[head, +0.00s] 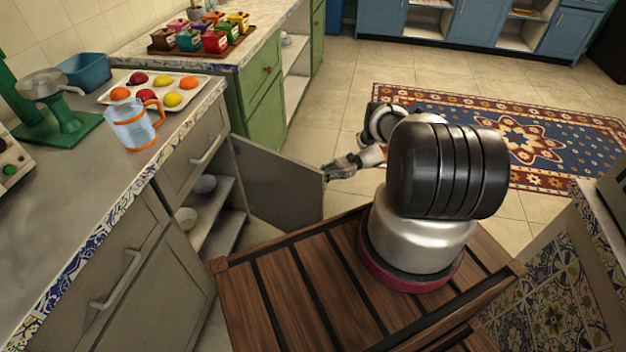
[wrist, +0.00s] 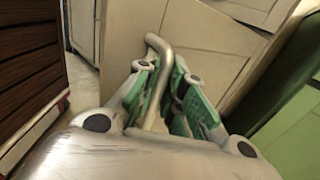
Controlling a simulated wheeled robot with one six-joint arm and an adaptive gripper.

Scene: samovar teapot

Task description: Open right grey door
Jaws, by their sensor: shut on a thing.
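The right grey door (head: 278,188) stands swung well out from its lower cabinet, with its inner face toward the head camera. My gripper (head: 340,166) is at the door's outer free edge. In the wrist view the door's front panel (wrist: 200,50) fills the upper middle. A curved metal handle (wrist: 158,47) runs down between the green-padded fingers of my gripper (wrist: 172,100), which are shut on it. In the head view the handle is hidden behind the door.
Open shelves (head: 212,205) inside the cabinet hold bowls (head: 186,219). A green cabinet (head: 264,110) stands just beyond the door. A counter (head: 95,185) runs along the left. Tiled floor and a patterned rug (head: 520,140) lie to the right.

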